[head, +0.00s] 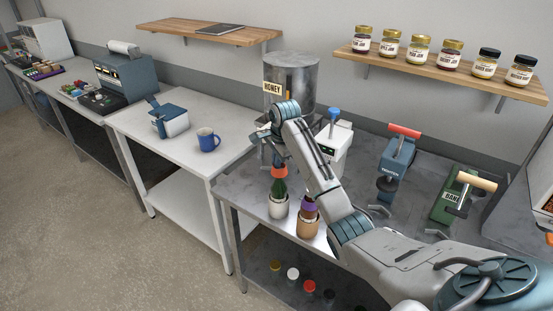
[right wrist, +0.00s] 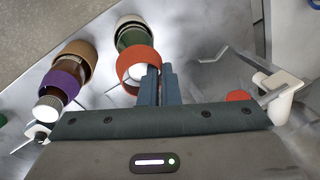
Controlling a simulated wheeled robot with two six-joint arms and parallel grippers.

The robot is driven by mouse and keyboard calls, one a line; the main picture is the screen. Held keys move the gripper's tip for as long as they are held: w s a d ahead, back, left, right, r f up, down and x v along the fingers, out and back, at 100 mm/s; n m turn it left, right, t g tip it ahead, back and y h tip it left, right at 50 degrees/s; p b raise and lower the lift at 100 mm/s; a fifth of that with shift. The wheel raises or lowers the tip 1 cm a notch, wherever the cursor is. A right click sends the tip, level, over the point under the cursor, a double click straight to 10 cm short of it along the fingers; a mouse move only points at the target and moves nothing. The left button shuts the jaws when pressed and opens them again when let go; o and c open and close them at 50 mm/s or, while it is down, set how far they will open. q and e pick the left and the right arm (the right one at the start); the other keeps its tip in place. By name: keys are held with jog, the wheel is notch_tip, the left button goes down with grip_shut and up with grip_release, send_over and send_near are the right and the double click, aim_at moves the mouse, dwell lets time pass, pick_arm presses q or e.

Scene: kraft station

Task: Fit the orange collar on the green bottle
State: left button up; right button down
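The green bottle (head: 279,189) stands in a white holder (head: 279,208) on the grey bench. The orange collar (head: 279,172) is at the bottle's top. In the right wrist view the orange collar (right wrist: 131,56) appears as a ring, with the bottle's white cap (right wrist: 138,73) inside its outline. Green glass (right wrist: 130,38) shows beyond it. My right gripper (right wrist: 160,72) has its two fingers close together at the collar's right edge, seemingly pinching its wall. How far down the neck the collar sits is unclear. My left gripper is out of view.
A brown bottle with a purple collar (head: 309,204) stands in a tan holder (head: 307,226) close beside. The honey tank (head: 291,78) and a white device with a blue knob (head: 333,145) are behind. A blue mug (head: 208,140) is on the white table, left.

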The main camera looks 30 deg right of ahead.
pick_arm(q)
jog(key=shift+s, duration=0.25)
pick_arm(e)
jog(key=shift+w, duration=0.1)
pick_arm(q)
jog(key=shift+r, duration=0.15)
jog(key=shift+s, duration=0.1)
pick_arm(e)
jog(key=shift+f, duration=0.1)
dwell(0.8)
jog(key=c, duration=1.6)
grip_release()
jog(key=shift+s+a, duration=0.1)
jog(key=shift+s, duration=0.15)
